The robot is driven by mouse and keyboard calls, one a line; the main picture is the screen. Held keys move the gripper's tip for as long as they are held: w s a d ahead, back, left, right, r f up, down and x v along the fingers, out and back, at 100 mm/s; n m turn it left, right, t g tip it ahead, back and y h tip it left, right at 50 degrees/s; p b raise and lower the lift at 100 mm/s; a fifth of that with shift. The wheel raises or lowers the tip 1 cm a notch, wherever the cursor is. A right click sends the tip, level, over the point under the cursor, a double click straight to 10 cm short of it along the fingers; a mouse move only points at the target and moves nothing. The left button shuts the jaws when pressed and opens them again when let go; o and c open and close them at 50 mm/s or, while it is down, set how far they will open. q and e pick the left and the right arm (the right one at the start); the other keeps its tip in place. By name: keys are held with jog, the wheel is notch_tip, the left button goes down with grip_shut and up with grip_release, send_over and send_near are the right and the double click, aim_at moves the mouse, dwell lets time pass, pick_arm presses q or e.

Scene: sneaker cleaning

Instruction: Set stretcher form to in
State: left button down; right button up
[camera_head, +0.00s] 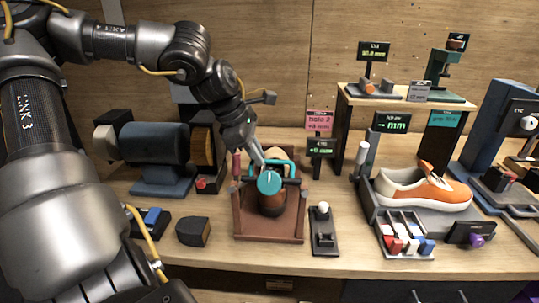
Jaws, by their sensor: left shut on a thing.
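The stretcher stand is a brown tray-like frame (243,226) at the middle of the bench. On it sits a dark, rounded form (271,205) with a round teal knob (269,183) and a teal curved part behind it. My left gripper (257,156) reaches down from the upper left to the back of this stand. Its fingers are shut beside the teal parts, at the knob's upper left. They appear to hold a teal part of the stretcher, but the exact contact is too small to see. My right gripper is not in view.
A grinder-like machine (155,145) stands left of the stand. A lever box (323,230) is close on its right. An orange and white sneaker (425,188) rests on a grey base at right. Small signs (320,121) stand behind the stretcher. The bench's front edge is near.

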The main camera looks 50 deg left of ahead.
pick_arm(q)
jog(key=shift+a, duration=0.15)
jog(key=c, duration=1.5)
grip_release()
jog(key=shift+w+a+f, duration=0.1)
jog(key=shift+w+f, duration=0.05)
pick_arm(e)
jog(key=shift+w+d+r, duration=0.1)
